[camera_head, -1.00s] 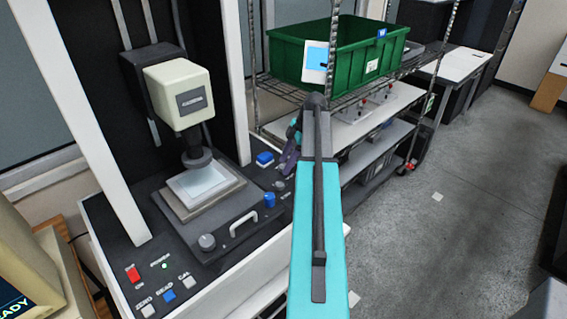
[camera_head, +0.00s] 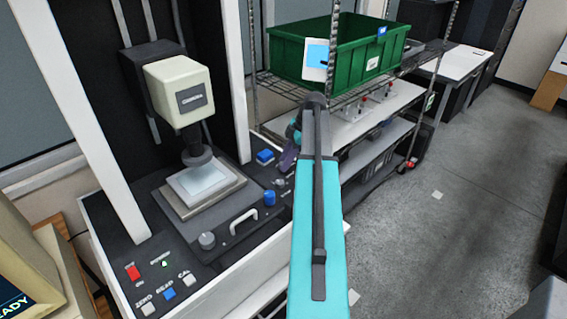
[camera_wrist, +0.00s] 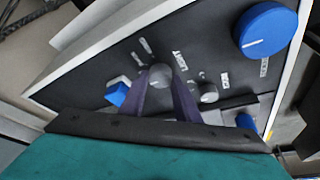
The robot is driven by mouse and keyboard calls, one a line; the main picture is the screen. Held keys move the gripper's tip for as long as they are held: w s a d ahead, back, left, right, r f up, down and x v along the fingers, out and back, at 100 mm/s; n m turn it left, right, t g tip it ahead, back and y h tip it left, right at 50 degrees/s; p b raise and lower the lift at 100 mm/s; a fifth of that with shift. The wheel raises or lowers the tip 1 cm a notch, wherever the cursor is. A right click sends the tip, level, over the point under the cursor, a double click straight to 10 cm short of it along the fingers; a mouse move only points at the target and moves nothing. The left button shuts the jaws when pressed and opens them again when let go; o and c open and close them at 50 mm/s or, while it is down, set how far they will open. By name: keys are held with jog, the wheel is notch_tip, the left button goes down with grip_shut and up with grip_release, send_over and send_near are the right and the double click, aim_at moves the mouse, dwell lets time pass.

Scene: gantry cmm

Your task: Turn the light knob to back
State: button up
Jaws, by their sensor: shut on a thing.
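The light knob (camera_wrist: 160,74) is a small grey round knob on the dark control panel, with a white label beside it in the wrist view. My gripper (camera_wrist: 167,82) has two purple fingers, one on each side of this knob, and is shut on it. In the head view my gripper (camera_head: 287,160) reaches down to the panel's right part, beyond my teal arm. There the held knob is hidden or too small to make out. Which way the knob points is hard to read.
A second grey knob (camera_wrist: 208,93) sits close to the right finger. A large blue knob (camera_wrist: 265,30), a blue switch (camera_wrist: 117,93) and another blue control (camera_wrist: 245,120) are nearby. A wire shelf with a green bin (camera_head: 318,55) stands behind my arm.

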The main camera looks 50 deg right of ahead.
jog(key=shift+s, duration=0.15)
jog(key=m+t+h+b, duration=0.1)
jog(key=m+b, duration=0.1)
jog(key=m, duration=0.1)
jog(key=shift+s+f+m, duration=0.1)
jog(key=shift+s+m, duration=0.05)
jog(key=shift+m, duration=0.25)
jog(key=shift+a+m+t+h+b, duration=0.15)
jog(key=shift+m+h+b, duration=0.35)
jog(key=shift+m, duration=0.65)
jog(key=shift+d+m+t+h+b, duration=0.15)
jog(key=shift+m+h+b, duration=0.3)
jog(key=shift+m, duration=0.7)
jog(key=shift+a, duration=0.1)
jog(key=o, duration=1)
jog(key=shift+s, duration=0.1)
jog(key=shift+o, duration=0.2)
jog(key=shift+a, duration=0.1)
jog(key=shift+r, duration=0.2)
